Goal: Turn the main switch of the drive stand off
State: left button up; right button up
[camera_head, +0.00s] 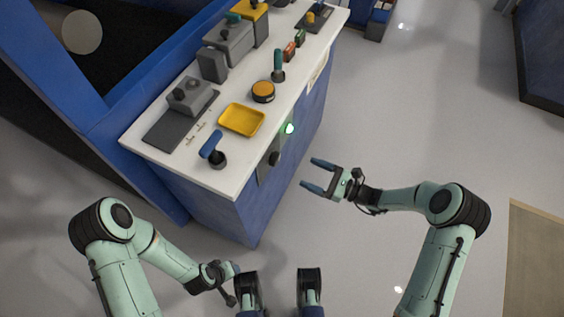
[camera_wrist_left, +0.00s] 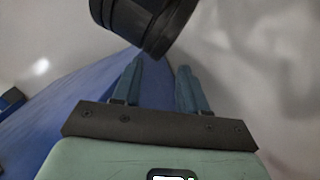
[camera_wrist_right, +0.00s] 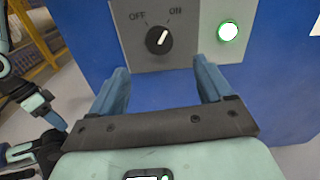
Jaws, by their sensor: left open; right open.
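The main switch is a black rotary knob (camera_wrist_right: 159,40) on a grey plate (camera_wrist_right: 183,60) on the blue front of the drive stand. OFF is printed at its upper left and ON at its upper right; the white pointer leans right, toward ON. In the head view the knob (camera_head: 274,158) is a small dark spot on the stand's side. My right gripper (camera_head: 312,173) is open and empty, a short way from the knob and facing it; its fingers (camera_wrist_right: 162,70) flank it from below, apart. My left gripper (camera_wrist_left: 160,66) is open and empty, low beside my own body.
A green lamp (camera_wrist_right: 228,31) glows right of the knob. The stand's white top (camera_head: 224,185) holds a blue-handled lever (camera_head: 211,147), a yellow tray (camera_head: 242,119), an orange-topped round item (camera_head: 263,91) and a green-handled lever (camera_head: 278,66). Grey floor (camera_head: 400,110) right of the stand is clear.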

aim_at(278, 161)
jog(key=b+x, duration=0.1)
jog(key=x, duration=1)
jog(key=shift+f+b, duration=0.1)
jog(key=shift+b, duration=0.3)
pick_arm(q)
jog(key=w, duration=0.1)
jog(key=w+a+f, duration=0.1)
jog(key=w+f, duration=0.1)
jog(key=shift+a+t, duration=0.25)
jog(key=shift+t, duration=0.15)
jog(key=shift+y, duration=0.3)
pick_arm(e)
jog(key=shift+s, duration=0.1)
jog(key=c, duration=1.1)
